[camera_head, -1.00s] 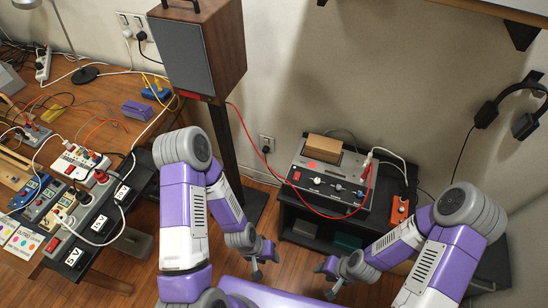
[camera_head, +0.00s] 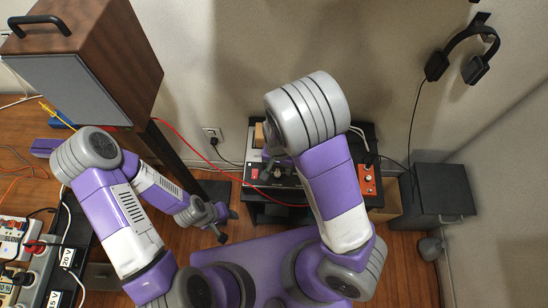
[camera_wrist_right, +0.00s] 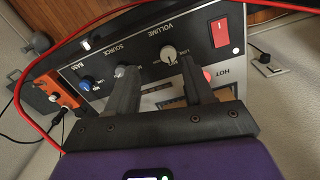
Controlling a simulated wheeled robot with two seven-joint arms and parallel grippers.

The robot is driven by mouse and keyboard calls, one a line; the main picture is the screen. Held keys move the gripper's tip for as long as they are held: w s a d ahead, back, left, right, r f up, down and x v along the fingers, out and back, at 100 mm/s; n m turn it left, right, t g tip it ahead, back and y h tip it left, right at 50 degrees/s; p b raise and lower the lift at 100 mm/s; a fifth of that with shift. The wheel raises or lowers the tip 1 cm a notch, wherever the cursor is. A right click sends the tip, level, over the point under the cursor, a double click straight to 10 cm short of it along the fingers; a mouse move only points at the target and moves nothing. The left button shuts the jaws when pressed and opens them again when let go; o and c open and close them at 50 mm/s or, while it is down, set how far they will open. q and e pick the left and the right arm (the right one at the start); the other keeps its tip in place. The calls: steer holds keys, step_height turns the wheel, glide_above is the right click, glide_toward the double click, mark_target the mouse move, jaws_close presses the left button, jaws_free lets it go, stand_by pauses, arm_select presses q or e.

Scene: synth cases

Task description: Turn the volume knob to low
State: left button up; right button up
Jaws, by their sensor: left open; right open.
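The amplifier (camera_head: 252,187) sits on a dark stand, mostly hidden behind my right arm. In the right wrist view its panel (camera_wrist_right: 140,47) carries printed labels. The pale volume knob (camera_wrist_right: 168,55) lies under the word VOLUME. My right gripper (camera_wrist_right: 157,66) is open at the panel, its fingers spread to either side of the knob; I cannot tell whether they touch it. The knob's pointer direction is too small to read. In the head view the right gripper (camera_head: 278,172) is over the amplifier. My left gripper (camera_head: 226,224) is open and empty above the floor.
A red cable (camera_head: 192,148) runs to the amplifier and arcs across its panel side. An orange box (camera_head: 367,180) stands to its right. A speaker (camera_head: 95,70) stands at left, a dark cabinet (camera_head: 437,192) at right. Headphones (camera_head: 463,52) hang on the wall.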

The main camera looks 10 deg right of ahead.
mark_target(277, 173)
steer(key=shift+w+a+r, duration=0.3)
steer(key=shift+w+r, duration=0.25)
steer(key=shift+w, duration=0.15)
step_height(277, 173, down, 7)
steer(key=b, duration=0.3)
steer(key=shift+d+f, duration=0.1)
arm_select(q)
steer(key=f, duration=0.3)
steer(key=shift+w+f, duration=0.15)
steer(key=shift+w, duration=0.15)
arm_select(e)
jaws_close()
